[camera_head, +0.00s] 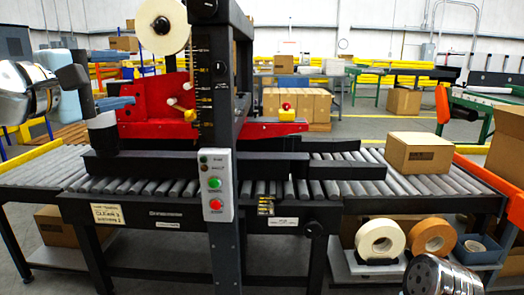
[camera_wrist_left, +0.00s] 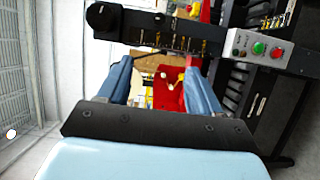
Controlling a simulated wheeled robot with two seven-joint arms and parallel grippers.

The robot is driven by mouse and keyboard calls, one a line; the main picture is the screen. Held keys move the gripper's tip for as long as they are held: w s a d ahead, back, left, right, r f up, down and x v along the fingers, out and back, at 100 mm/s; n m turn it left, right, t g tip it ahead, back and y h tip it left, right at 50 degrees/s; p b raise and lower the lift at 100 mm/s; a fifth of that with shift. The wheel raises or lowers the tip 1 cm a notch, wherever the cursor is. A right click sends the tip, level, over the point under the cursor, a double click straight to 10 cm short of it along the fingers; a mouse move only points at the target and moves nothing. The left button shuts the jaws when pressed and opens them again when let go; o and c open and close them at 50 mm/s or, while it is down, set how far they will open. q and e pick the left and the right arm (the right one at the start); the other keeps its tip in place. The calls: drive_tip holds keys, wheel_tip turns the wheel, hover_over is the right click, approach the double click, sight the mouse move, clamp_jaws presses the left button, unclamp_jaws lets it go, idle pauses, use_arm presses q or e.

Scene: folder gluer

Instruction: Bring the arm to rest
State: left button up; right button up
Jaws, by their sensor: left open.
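My left arm comes in from the left in the head view. My left gripper (camera_head: 122,80) is raised over the left part of the roller conveyor, in front of the red machine part. Its two blue fingers are apart. In the left wrist view the gripper (camera_wrist_left: 162,64) is open, with nothing held between the blue fingers. Beyond them are the red machine part (camera_wrist_left: 168,90) and the dark column. A metallic piece of my right arm shows at the bottom right of the head view; the right gripper is out of view.
The machine's dark column (camera_head: 222,110) with a control box (camera_head: 217,186) stands right of my left gripper. A carton (camera_head: 418,152) sits on the rollers (camera_head: 355,188) at the right. Tape rolls (camera_head: 380,240) lie on the lower shelf. A tape reel (camera_head: 162,26) hangs above.

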use_arm(q)
drive_tip(key=w+d+f+m+g+y, duration=0.15)
drive_tip(key=w+f, duration=0.35)
drive_tip(key=f, duration=0.7)
drive_tip(key=w+d+f+g+y, duration=0.1)
drive_tip(key=w+f+g, duration=0.25)
drive_tip(key=f, duration=0.95)
drive_tip(key=w+d+f+m+g+y, duration=0.1)
drive_tip(key=w+f, duration=0.5)
drive_tip(key=f, duration=0.6)
drive_tip(key=s+d+f+m+g, duration=0.2)
drive_tip(key=s+f, duration=0.2)
drive_tip(key=f, duration=0.7)
drive_tip(key=s+d+f+m+g, duration=0.15)
drive_tip(key=s+f, duration=0.35)
drive_tip(key=f, duration=0.6)
drive_tip(key=s+d+f+m+g, duration=0.15)
drive_tip(key=s+f, duration=0.25)
drive_tip(key=f, duration=0.7)
drive_tip(key=s+d+f+m+g, duration=0.2)
drive_tip(key=s+f, duration=0.3)
drive_tip(key=s, duration=0.4)
drive_tip(key=s+d+f+m+g, duration=0.1)
drive_tip(key=s+f+g, duration=0.1)
drive_tip(key=s+f, duration=0.4)
drive_tip(key=s, duration=0.3)
drive_tip(key=shift+d+m+g, duration=0.3)
drive_tip(key=shift+d+m, duration=0.05)
